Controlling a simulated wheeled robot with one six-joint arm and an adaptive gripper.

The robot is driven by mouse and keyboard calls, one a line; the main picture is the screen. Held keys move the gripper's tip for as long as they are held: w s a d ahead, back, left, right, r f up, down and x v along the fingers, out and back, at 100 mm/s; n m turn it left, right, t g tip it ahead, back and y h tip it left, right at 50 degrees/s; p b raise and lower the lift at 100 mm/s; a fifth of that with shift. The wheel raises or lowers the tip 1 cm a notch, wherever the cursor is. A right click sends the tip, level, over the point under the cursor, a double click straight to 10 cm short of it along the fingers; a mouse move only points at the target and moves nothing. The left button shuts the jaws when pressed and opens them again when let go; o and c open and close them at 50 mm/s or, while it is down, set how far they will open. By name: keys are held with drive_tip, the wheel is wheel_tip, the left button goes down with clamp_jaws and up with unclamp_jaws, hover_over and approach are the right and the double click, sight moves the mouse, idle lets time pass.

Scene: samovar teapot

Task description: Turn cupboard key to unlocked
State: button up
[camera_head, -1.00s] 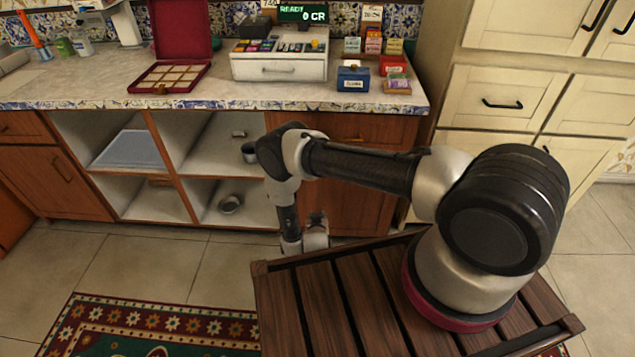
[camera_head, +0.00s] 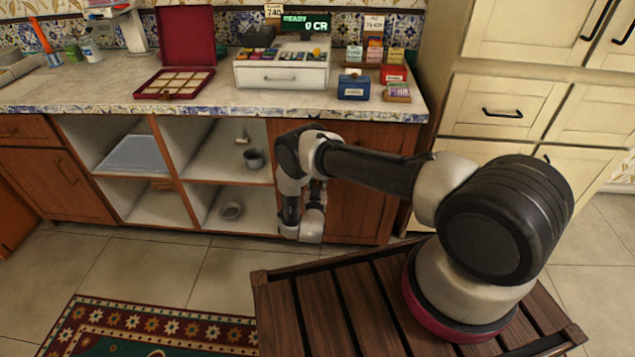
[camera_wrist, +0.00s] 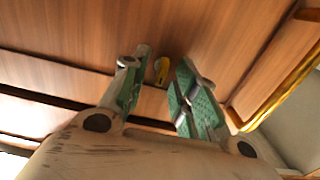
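The brass-yellow cupboard key (camera_wrist: 161,70) sticks out from a brown wooden cupboard front (camera_wrist: 110,28) in the wrist view. My gripper (camera_wrist: 164,60) is open, with its green-padded fingers on either side of the key. The key shows in the gap between them, and I see no clear contact. The wooden cupboard door (camera_head: 362,205) is under the counter, right of the open shelves, in the head view. There my arm hides part of the door, and the key and fingertips cannot be made out.
Open shelves (camera_head: 172,188) left of the door hold a metal pot (camera_head: 254,159) and a bowl (camera_head: 231,211). The counter (camera_head: 110,97) above carries a red box (camera_head: 180,82), a white cash register (camera_head: 282,75) and small boxes. Cream drawers (camera_head: 500,105) stand at the right.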

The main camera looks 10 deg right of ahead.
drive_tip(key=shift+c, duration=0.2)
clamp_jaws()
drive_tip(key=shift+m, duration=0.3)
drive_tip(key=m, duration=0.3)
drive_tip(key=shift+d, duration=0.1)
drive_tip(key=m, duration=0.3)
drive_tip(key=shift+d+m, duration=0.1)
drive_tip(key=shift+m, duration=0.2)
drive_tip(key=m, duration=0.5)
drive_tip(key=shift+d, duration=0.15)
drive_tip(key=m, duration=0.5)
drive_tip(key=shift+f+m, duration=0.25)
drive_tip(key=shift+m, duration=0.15)
drive_tip(key=shift+d, duration=0.1)
drive_tip(key=shift+o, duration=0.2)
unclamp_jaws()
